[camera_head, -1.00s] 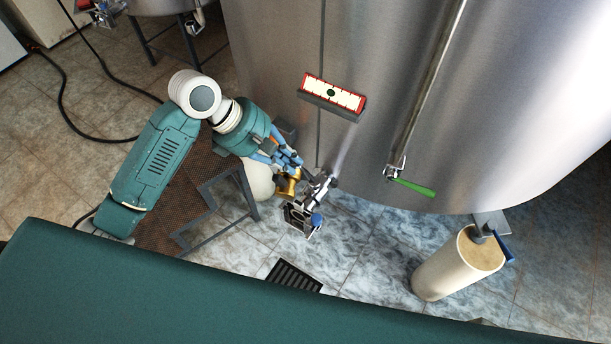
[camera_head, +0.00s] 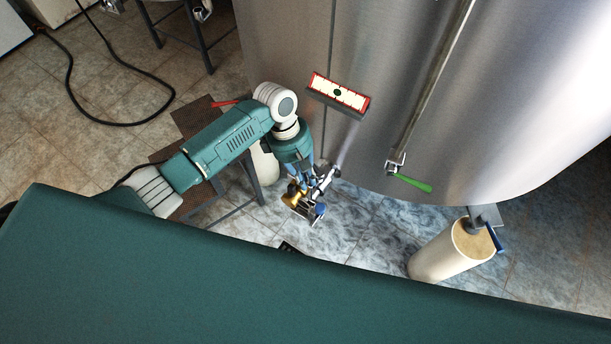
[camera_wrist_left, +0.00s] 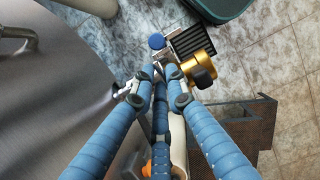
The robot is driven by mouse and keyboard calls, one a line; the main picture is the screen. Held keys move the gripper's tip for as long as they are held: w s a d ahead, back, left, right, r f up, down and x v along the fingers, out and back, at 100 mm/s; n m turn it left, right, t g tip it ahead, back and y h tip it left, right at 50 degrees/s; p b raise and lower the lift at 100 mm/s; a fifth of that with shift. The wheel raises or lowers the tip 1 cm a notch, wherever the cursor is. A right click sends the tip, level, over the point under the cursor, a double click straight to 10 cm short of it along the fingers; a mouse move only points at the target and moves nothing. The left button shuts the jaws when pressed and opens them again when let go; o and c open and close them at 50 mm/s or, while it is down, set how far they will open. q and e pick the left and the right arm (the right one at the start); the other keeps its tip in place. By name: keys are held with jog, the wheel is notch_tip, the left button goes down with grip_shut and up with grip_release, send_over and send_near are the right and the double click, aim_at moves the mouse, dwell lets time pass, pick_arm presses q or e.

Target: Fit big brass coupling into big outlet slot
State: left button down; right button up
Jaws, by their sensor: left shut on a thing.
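My left gripper (camera_head: 312,182) reaches down from above with blue fingers. It is shut on the coupling; the exact grip is partly hidden.
The steel tank (camera_head: 400,80) curves close behind the gripper, with a silver pipe and green handle (camera_head: 410,184). A cream cylinder (camera_head: 455,250) stands at the right. A dark metal stand (camera_head: 235,212) is under the arm.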

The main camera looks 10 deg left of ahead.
pick_arm(q)
jog(key=shift+d+r+p, duration=0.1)
jog(key=shift+r+p, duration=0.15)
jog(key=shift+p, duration=0.1)
notch_tip(320, 180, down, 2)
jog(key=shift+b, duration=0.55)
notch_tip(320, 180, down, 4)
jog(key=shift+f+b, duration=0.1)
jog(key=shift+b, duration=0.8)
pick_arm(e)
jog(key=shift+a+f, duration=0.3)
jog(key=shift+f, duration=0.6)
jog(key=shift+r, duration=0.25)
pick_arm(q)
jog(key=shift+p, duration=0.5)
pick_arm(e)
jog(key=shift+r, duration=0.25)
jog(key=shift+a, duration=0.25)
